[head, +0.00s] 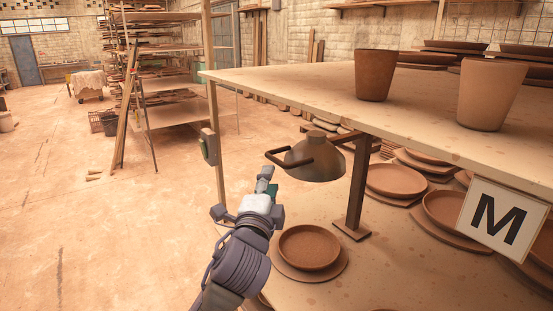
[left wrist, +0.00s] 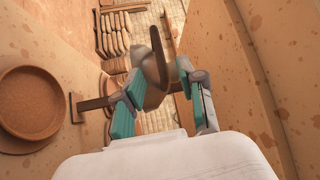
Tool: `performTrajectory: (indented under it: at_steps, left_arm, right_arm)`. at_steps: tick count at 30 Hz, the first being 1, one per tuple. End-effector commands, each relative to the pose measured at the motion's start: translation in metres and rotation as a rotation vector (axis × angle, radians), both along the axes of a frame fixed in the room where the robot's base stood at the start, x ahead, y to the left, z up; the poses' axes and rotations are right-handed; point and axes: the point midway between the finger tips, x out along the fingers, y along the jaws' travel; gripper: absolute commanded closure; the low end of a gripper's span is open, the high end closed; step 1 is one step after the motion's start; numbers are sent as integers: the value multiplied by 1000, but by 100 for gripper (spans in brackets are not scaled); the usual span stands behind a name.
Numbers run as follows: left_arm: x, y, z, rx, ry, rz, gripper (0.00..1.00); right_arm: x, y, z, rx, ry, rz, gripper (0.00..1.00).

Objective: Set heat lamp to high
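The heat lamp (head: 314,160) is a dark metal dome under the upper shelf, beside a brown metal post. A dark bar handle (head: 290,157) sticks out from its left side. A grey-green box (head: 209,147), perhaps a control, is fixed to the thin upright at the left; its setting is too small to read. My left gripper (head: 267,181) is below and left of the lamp, apparently short of the handle. In the left wrist view its teal fingers (left wrist: 161,76) are spread, with the lamp (left wrist: 155,75) and its curved handle (left wrist: 158,45) showing between and beyond them. My right gripper is not in view.
The upper shelf (head: 300,80) overhangs the lamp and bears two clay pots (head: 375,75). A clay dish (head: 309,247) lies below the lamp, with several more at right. A sign marked M (head: 497,222) hangs from the shelf edge. The floor at left is open.

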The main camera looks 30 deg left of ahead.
Motion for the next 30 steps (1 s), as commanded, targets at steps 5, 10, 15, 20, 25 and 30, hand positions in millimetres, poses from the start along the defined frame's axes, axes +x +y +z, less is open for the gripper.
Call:
performTrajectory:
  at_steps: [5, 10, 15, 20, 25, 30]
  left_arm:
    - [37, 16, 8, -1, 1, 3, 61]
    - [62, 27, 11, -1, 1, 1, 61]
    - [76, 33, 12, -1, 2, 1, 61]
    - [80, 34, 12, -2, 1, 0, 61]
    - [80, 34, 12, -2, 1, 0, 61]
    - [80, 34, 12, -2, 1, 0, 86]
  right_arm:
    - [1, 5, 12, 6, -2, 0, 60]
    - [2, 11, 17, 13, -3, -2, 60]
    - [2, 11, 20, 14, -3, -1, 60]
    - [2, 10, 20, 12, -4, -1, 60]
    - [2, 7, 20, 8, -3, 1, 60]
    - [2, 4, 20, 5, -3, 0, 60]
